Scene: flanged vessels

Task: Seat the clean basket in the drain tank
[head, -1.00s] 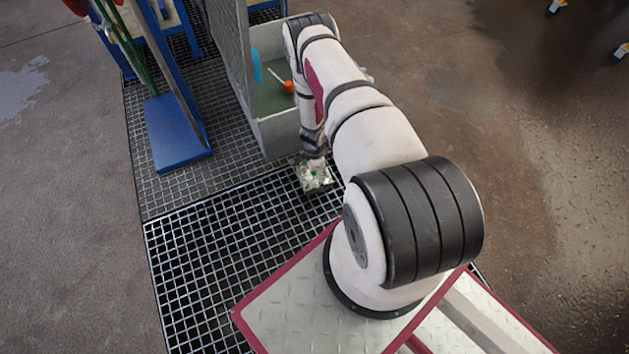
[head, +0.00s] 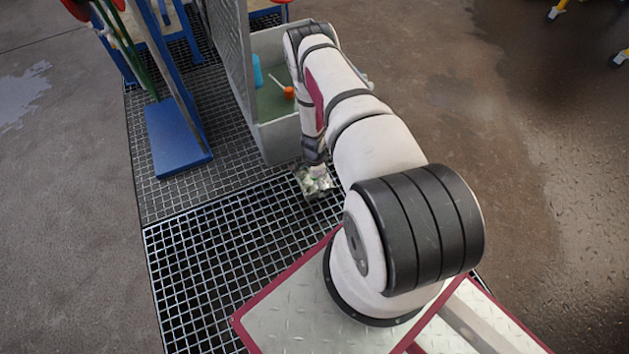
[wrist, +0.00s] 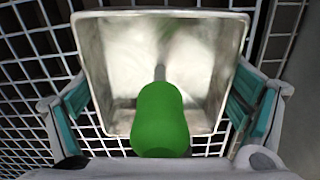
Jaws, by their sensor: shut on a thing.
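The basket is a shiny open metal box (wrist: 120,60), and it fills the upper middle of the wrist view. A green-handled piece (wrist: 160,118) with a thin dark shaft shows in front of its inside. In the head view the small box (head: 309,187) hangs below my wrist, over the floor grating. A grey-walled tank (head: 290,137) with a green inside stands just behind it, partly hidden by my arm. Whether the box touches the grating cannot be told.
An orange ball on a stick (head: 289,92) and a blue item (head: 258,72) are inside the tank. A tall grey panel (head: 232,60) stands along its left side. A blue stand (head: 178,140) is farther left. The grating (head: 210,250) in front is clear.

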